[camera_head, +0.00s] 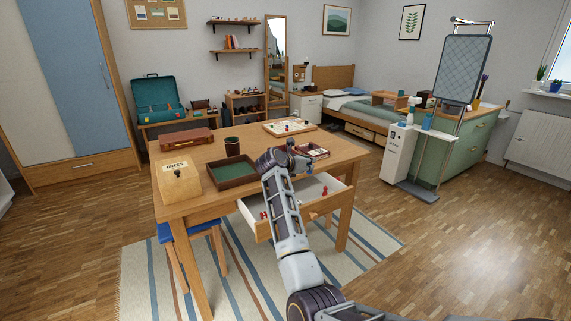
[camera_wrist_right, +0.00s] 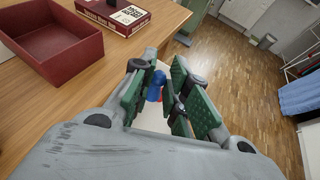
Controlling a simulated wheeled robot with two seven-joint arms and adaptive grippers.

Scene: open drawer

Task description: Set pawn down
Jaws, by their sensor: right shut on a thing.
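My right gripper (camera_wrist_right: 165,95) is shut on a small blue piece, the pawn (camera_wrist_right: 155,86), which shows between the green finger pads in the right wrist view. Its lower part is hard to make out, with a bit of red beside it. My left gripper is not in view.
On the wooden table (camera_head: 212,205) stand a green-lined tray (camera_head: 222,184), a dark cup (camera_head: 232,147), a wooden box (camera_head: 178,182), a brown case (camera_head: 187,139) and a board with pieces (camera_head: 283,128). A red open box (camera_wrist_right: 62,50) and a labelled box (camera_wrist_right: 113,14) show in the wrist view.

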